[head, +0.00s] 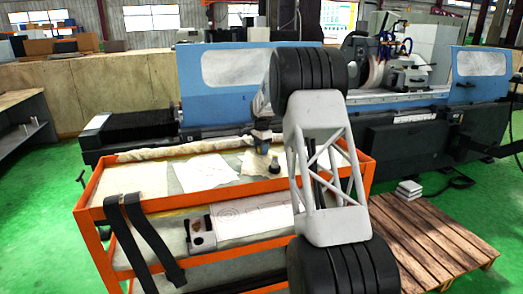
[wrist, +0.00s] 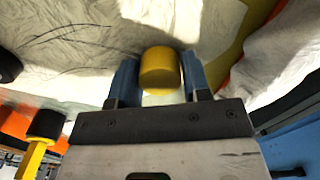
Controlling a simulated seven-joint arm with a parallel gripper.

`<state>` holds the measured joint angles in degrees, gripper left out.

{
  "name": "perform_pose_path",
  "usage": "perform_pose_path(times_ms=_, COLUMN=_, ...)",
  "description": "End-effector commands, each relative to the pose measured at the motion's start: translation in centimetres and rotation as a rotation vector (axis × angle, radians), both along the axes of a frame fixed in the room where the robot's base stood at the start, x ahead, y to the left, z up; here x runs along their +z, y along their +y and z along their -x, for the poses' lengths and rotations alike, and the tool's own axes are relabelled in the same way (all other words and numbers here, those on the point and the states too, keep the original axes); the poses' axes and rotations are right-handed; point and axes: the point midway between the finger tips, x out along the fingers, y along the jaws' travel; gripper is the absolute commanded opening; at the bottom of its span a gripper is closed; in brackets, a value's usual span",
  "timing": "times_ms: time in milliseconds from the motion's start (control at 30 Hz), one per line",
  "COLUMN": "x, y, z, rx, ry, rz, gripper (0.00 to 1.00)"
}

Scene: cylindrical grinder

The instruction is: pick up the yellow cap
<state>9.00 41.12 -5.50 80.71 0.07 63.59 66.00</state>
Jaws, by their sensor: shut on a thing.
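The yellow cap (wrist: 160,72) is a short round piece, seen between the two blue fingers of my gripper (wrist: 160,80) in the wrist view. The gripper is shut on it, one finger on each side. Pale crumpled cloth (wrist: 75,60) lies behind the cap; I cannot tell whether the cap touches it. In the head view the cap cannot be made out, and my arm hides part of the cart.
The orange cart (head: 90,190) has papers (head: 205,172) and a small dark object (head: 274,170) on top. A wooden pallet (head: 430,235) lies at the right. The blue grinder (head: 222,72) stands behind the cart.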

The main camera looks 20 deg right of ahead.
Motion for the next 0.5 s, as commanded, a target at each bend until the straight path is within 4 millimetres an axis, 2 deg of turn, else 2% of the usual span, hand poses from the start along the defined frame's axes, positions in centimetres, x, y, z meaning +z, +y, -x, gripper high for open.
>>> perform_pose_path(times_ms=267, x=1.4, y=0.0, z=0.0, rx=0.000, ry=-0.002, rz=0.000, gripper=0.21)
perform_pose_path(times_ms=500, x=4.5, y=0.0, z=0.0, rx=0.000, ry=-0.001, rz=0.001, gripper=0.21)
